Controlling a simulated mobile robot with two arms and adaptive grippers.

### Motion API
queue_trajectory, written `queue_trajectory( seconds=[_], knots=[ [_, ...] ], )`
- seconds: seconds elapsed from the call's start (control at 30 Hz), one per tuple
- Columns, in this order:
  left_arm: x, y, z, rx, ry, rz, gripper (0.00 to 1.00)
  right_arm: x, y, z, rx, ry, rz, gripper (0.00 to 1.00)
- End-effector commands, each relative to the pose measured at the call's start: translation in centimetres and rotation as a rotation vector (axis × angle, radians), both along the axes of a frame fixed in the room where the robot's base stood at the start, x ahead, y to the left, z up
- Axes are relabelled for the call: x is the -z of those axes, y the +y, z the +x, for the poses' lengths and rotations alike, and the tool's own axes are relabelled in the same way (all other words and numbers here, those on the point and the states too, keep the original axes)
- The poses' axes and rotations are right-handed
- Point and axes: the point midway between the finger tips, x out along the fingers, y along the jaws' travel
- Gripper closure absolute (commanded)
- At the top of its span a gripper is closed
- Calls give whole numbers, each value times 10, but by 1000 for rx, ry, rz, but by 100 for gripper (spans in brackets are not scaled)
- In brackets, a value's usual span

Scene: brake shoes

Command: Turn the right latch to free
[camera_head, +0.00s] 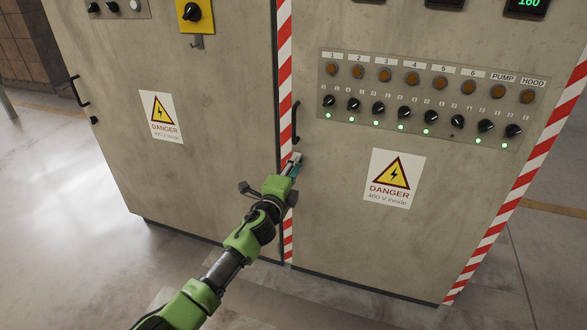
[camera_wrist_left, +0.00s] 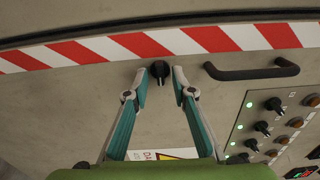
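The right latch (camera_wrist_left: 159,71) is a small black knob on the grey door, beside the red-and-white striped edge. In the left wrist view it stands between the tips of my left gripper (camera_wrist_left: 161,75), with a narrow gap visible on each side. The fingers are apart and do not appear to grip it. In the head view my left gripper (camera_head: 294,163) is at the door edge just below the black door handle (camera_head: 295,122) and hides the latch. The latch's pointer runs roughly along the fingers. My right gripper is not in view.
The right cabinet door carries a panel (camera_head: 425,100) of orange buttons, black knobs and green lights, and a danger sign (camera_head: 394,178). The left cabinet has another danger sign (camera_head: 161,117), a handle (camera_head: 75,91) and a yellow switch plate (camera_head: 195,15). Open floor lies at left.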

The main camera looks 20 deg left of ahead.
Motion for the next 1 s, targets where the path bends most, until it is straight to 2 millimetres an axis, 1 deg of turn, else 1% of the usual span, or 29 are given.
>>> queue_trajectory(
  seconds=[0.13,0.23,0.5,0.7,0.83,1.0],
  knots=[
    [0,1,-8,-1,0,1,76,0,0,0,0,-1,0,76],
    [1,2,-21,-1,0,3,76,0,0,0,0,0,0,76],
    [2,2,-74,2,2,1,76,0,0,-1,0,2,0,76],
    [1,4,-106,1,2,1,76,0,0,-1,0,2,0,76],
    [1,4,-117,0,2,1,76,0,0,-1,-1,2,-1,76],
    [0,4,-120,0,1,1,76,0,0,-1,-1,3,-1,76]
  ],
)
